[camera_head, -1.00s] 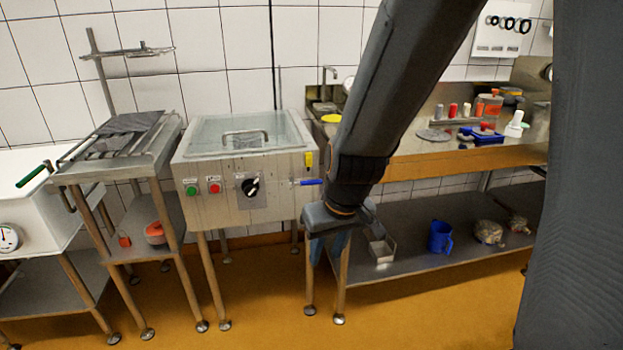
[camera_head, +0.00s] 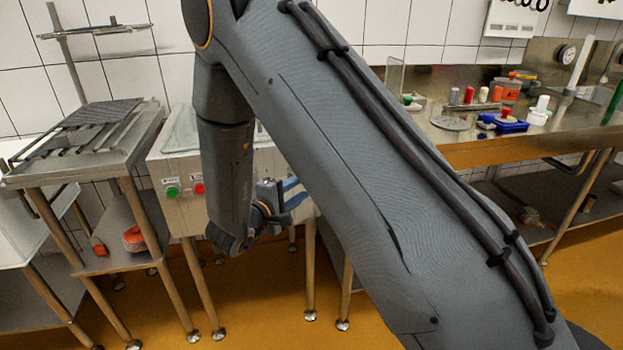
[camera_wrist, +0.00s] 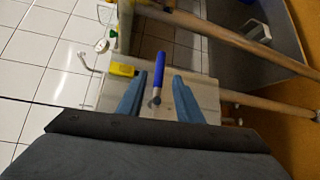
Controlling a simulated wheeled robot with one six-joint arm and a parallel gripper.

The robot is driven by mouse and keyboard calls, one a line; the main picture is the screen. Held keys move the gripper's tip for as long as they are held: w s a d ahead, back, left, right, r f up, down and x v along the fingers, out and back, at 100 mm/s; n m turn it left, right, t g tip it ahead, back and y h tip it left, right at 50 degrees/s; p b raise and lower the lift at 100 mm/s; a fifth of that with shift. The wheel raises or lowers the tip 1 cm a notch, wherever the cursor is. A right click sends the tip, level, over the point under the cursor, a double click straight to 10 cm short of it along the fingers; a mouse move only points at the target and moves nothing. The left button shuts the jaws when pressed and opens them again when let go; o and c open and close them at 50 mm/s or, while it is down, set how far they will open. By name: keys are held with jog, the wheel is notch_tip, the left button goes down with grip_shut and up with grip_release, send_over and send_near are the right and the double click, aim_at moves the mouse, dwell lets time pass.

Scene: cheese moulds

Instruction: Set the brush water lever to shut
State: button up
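The blue brush water lever (camera_wrist: 160,72) shows in the wrist view. Its handle points toward the picture's top from a metal pivot at the steel basin's front (camera_wrist: 195,97). My gripper (camera_wrist: 159,80) is open, with one blue finger on each side of the lever and a visible gap to both. I cannot tell whether the fingertips reach to the lever's depth. In the head view my gripper (camera_head: 287,192) is at the right of the basin's front panel (camera_head: 183,212). There my arm hides much of the panel, and I cannot make out the lever apart from the blue fingers.
A yellow tag (camera_wrist: 122,69) is close beside one finger. The panel has a green button (camera_head: 172,191) and a red button (camera_head: 198,188). A slatted steel stand (camera_head: 85,165) is on the left; a cluttered steel counter (camera_head: 465,150) is on the right.

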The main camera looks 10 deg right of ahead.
jog(key=x, duration=0.7)
jog(key=shift+w+d, duration=0.2)
jog(key=shift+d, duration=0.05)
jog(key=shift+c, duration=0.4)
grip_shut()
